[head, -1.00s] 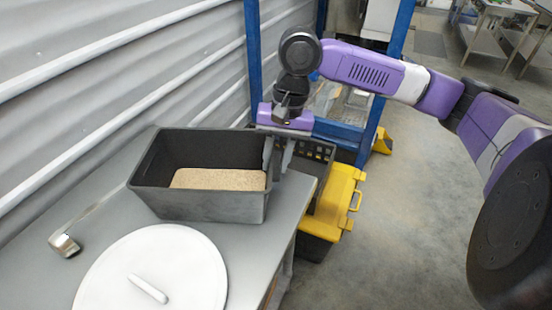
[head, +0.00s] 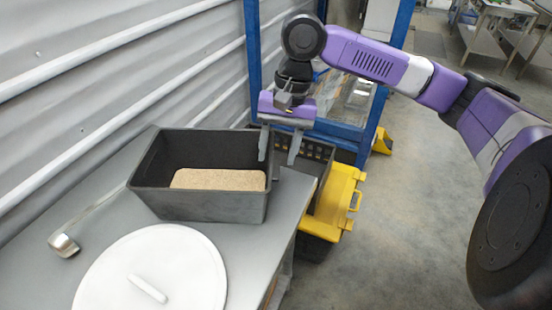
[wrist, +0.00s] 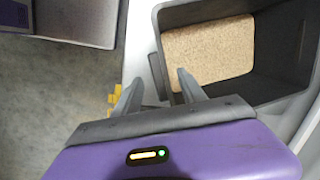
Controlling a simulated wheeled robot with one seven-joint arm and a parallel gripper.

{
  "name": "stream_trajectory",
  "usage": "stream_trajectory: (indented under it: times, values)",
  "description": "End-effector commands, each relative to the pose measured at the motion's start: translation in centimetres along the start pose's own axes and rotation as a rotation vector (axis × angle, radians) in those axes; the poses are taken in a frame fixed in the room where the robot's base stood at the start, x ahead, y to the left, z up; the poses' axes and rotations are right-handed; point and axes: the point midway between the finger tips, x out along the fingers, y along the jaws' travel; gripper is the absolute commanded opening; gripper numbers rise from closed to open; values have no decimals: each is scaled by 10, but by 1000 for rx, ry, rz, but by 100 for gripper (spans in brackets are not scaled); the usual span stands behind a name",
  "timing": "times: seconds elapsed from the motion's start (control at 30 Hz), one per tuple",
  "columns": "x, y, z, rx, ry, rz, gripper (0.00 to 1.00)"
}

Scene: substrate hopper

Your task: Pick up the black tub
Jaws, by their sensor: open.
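The black tub (head: 200,206) stands upright on the grey table, open at the top, with a tan grainy block or fill inside. My gripper (head: 278,162) is open and points down at the tub's right end wall. One finger is over the tub's inner side and the other is outside it. In the wrist view the tub (wrist: 277,62) fills the upper right, and my open gripper (wrist: 160,76) has its fingertips either side of the end wall, near a small dark tab. Nothing is held. I cannot tell how far the fingertips are from the rim.
A round white lid (head: 160,268) lies on the table (head: 250,262) in front of the tub. A metal scoop (head: 64,245) lies to the left. A corrugated wall runs behind. A dark crate (head: 312,152) and a yellow box (head: 338,200) stand beyond the table's right edge.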

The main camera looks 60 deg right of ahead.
Motion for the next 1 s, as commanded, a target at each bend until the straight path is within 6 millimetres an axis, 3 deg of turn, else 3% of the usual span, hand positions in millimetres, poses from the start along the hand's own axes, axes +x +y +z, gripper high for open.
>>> stream_trajectory:
  times: [0.3,0.5,0.83,0.93,1.0]
  values:
    - [-65,0,-1,-1,3,0,48]
    - [-89,-1,0,-1,2,-1,48]
    - [-94,-4,1,-9,-2,-12,48]
    - [-86,-26,6,-54,-11,-78,48]
    - [-77,-54,14,-111,-20,-169,48]
